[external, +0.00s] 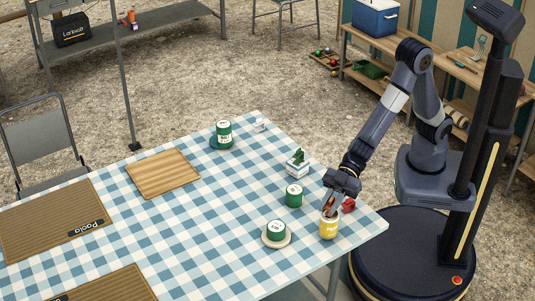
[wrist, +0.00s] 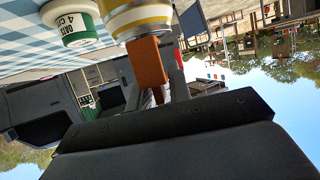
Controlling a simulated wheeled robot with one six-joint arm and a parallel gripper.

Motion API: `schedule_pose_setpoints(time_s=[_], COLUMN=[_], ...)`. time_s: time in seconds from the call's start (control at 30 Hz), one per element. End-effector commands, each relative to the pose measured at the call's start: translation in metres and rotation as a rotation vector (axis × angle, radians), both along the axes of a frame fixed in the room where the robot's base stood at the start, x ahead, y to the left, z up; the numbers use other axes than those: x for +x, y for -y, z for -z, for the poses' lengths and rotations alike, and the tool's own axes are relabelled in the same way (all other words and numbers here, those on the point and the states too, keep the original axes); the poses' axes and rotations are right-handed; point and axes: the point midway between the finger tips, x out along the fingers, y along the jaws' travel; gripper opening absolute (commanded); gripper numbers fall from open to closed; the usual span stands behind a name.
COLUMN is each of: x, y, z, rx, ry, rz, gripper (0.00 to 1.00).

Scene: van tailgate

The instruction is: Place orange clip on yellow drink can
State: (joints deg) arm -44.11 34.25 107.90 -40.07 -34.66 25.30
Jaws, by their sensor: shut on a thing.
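The yellow drink can (external: 328,230) stands upright near the right corner of the checkered table. My gripper (external: 331,203) points down just above the can, shut on the orange clip (external: 327,208). In the wrist view, which is upside down, the orange clip (wrist: 148,62) reaches from my gripper (wrist: 166,92) to the yellow can (wrist: 140,18). The clip's end overlaps the can's top edge there; I cannot tell whether they touch. Part of the clip is hidden by the gripper.
A red item (external: 349,205) lies right behind the can. A wooden board (external: 162,172) lies further left. Checkered cloth (external: 205,235) between them is free.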

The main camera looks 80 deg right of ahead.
Motion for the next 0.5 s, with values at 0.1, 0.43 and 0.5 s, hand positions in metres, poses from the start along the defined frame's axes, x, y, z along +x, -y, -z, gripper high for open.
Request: schedule_pose_setpoints(time_s=[0.1,0.43,0.5], x=[0.0001,0.0,0.0], y=[0.0001,0.0001,0.0001], z=[-0.0004,0.0022,0.0022], rx=[0.0,0.0,0.0], ry=[0.0,0.0,0.0], rz=[0.0,0.0,0.0], gripper=[0.0,0.35,0.41])
